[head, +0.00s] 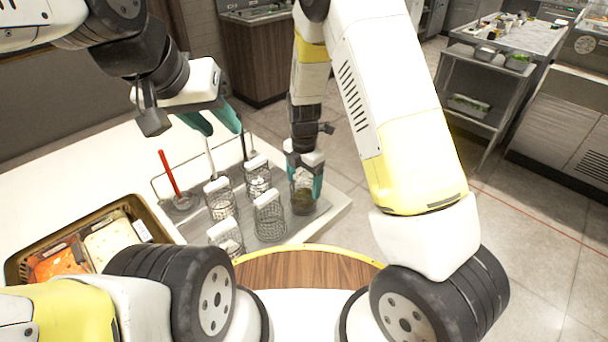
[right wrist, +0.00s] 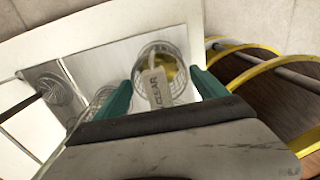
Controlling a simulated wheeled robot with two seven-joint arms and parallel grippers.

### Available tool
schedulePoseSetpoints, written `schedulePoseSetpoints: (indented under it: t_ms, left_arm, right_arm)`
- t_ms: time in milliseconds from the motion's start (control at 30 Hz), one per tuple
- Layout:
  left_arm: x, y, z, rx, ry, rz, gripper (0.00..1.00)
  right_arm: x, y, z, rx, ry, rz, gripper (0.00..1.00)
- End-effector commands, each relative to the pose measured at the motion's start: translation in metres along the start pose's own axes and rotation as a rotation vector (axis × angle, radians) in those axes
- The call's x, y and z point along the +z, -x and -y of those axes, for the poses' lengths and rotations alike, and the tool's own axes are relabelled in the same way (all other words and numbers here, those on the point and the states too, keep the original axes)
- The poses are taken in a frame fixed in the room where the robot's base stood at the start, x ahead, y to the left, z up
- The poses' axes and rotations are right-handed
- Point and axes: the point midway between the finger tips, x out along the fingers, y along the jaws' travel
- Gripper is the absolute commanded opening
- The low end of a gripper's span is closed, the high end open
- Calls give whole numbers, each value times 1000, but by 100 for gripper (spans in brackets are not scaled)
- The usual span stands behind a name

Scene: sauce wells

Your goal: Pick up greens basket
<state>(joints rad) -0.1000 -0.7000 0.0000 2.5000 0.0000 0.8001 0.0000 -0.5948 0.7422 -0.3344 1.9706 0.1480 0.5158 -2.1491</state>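The greens basket (head: 303,202), a wire basket with dark green contents, stands at the right end of the group of baskets on the counter. In the right wrist view the basket (right wrist: 172,70) shows yellow-green contents and a pale lettered handle tab. My right gripper (head: 305,174) points down over it. Its teal fingers are apart, one on each side of the tab; the right wrist view (right wrist: 163,92) shows gaps between them and the tab.
Several other wire baskets with white handles (head: 269,217) stand close on the left. A brown tray (head: 22,264) with orange and pale food packs is at lower left. A yellow-edged wooden round (head: 305,268) is in front.

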Motion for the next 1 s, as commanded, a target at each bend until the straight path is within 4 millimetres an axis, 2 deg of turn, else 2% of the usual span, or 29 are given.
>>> schedulePoseSetpoints:
  t_ms: [33, 267, 567, 1000]
  left_arm:
    - [0, 0, 0, 0, 0, 0, 36]
    - [0, 0, 0, 0, 0, 0, 36]
    - [0, 0, 0, 0, 0, 0, 36]
    - [0, 0, 0, 0, 0, 0, 36]
  right_arm:
    - [0, 0, 0, 0, 0, 0, 71]
    - [0, 0, 0, 0, 0, 0, 26]
    - [0, 7, -1, 4, 0, 0, 26]
    - [0, 86, -1, 5, 1, 1, 26]
